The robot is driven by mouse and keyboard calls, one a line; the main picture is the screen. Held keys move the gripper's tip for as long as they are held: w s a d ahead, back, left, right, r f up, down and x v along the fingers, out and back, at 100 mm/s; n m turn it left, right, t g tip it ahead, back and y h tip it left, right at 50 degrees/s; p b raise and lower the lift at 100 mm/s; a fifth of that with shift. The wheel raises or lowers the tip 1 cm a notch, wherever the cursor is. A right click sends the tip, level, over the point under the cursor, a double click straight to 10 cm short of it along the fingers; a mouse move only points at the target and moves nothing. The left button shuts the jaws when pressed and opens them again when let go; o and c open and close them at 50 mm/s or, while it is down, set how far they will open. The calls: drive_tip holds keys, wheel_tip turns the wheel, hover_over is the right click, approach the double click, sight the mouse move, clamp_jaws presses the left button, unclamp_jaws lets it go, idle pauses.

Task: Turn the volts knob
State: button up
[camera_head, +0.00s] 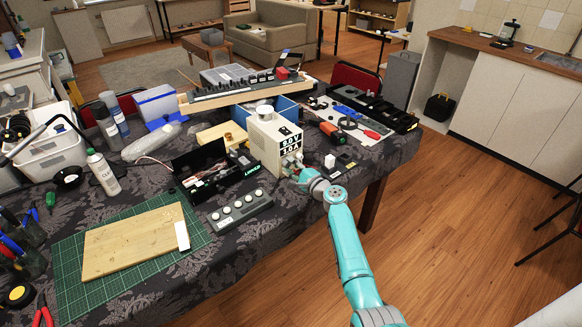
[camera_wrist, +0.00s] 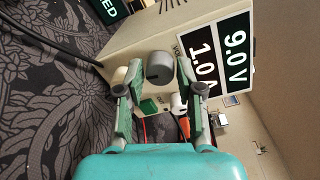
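The white power supply (camera_head: 262,148) stands on the table in the head view, with a display on its front. In the wrist view its display (camera_wrist: 215,50) reads 9.0 V and 1.0 A. A grey round knob (camera_wrist: 160,67) is on its front face, and a paler knob (camera_wrist: 120,75) is beside it. The lettering near the knobs is too small to read surely. My gripper (camera_wrist: 160,76) is open, its two fingers on either side of the grey knob with visible gaps. In the head view my gripper (camera_head: 296,172) is at the supply's lower front, and hides the knobs.
A black open box (camera_head: 203,168) and a grey button panel (camera_head: 239,210) are left of the supply. An orange-and-black tool (camera_head: 332,132) and small dark blocks (camera_head: 345,160) lie to its right. A mixer-like console (camera_head: 235,90) is behind.

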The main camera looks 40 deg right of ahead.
drive_tip(key=shift+o, duration=0.8)
drive_tip(key=shift+s+f, duration=0.1)
drive_tip(key=shift+s, duration=0.45)
drive_tip(key=shift+s+d+r, duration=0.1)
drive_tip(key=shift+s+r, duration=0.05)
drive_tip(key=shift+s, duration=1.6)
drive_tip(key=shift+s+r, duration=0.1)
drive_tip(key=shift+s, duration=1.6)
